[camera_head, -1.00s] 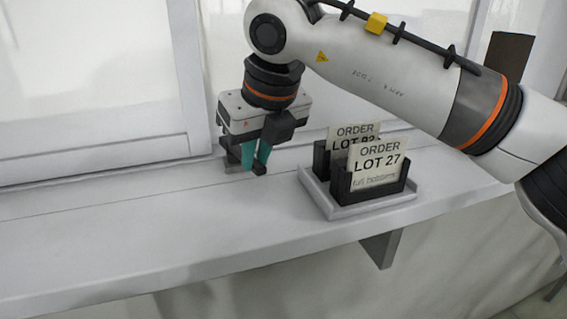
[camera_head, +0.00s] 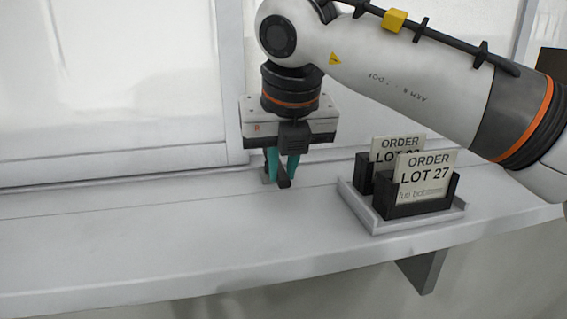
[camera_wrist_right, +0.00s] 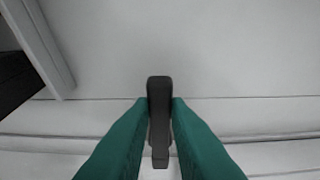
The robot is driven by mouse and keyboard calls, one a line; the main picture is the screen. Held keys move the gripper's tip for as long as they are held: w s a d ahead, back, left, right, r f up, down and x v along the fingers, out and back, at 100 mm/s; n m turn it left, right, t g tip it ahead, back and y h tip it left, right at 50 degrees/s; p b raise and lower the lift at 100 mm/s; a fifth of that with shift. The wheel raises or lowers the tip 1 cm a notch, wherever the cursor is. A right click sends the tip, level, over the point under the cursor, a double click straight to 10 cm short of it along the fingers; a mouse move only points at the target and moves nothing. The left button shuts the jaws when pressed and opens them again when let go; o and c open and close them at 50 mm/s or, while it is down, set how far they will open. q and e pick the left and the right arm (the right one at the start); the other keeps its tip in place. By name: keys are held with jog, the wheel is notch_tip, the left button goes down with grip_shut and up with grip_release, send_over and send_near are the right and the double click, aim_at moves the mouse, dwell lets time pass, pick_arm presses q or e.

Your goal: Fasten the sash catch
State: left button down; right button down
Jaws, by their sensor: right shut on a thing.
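My right gripper (camera_head: 281,178) points down at the sill near the window frame, with its teal fingers shut on a small dark catch lever (camera_head: 285,180). In the right wrist view the dark lever (camera_wrist_right: 159,100) stands between the two teal fingertips (camera_wrist_right: 159,108), which touch it on both sides. A dark catch part (camera_head: 266,179) shows just left of the fingers, low by the frame. The fingers hide much of the catch, so I cannot tell whether it is engaged. My left gripper is not in view.
A light tray (camera_head: 405,225) on the sill (camera_head: 150,240) holds two dark card holders with order cards, the front one reading LOT 27 (camera_head: 425,176). It stands close to the right of my gripper. The sill to the left is clear. The window frame (camera_head: 229,90) rises behind.

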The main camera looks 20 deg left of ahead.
jog(key=c, duration=1.4)
grip_release()
jog(key=shift+r, duration=0.1)
jog(key=shift+o, duration=0.2)
jog(key=b+v, duration=0.1)
jog(key=v, duration=1.1)
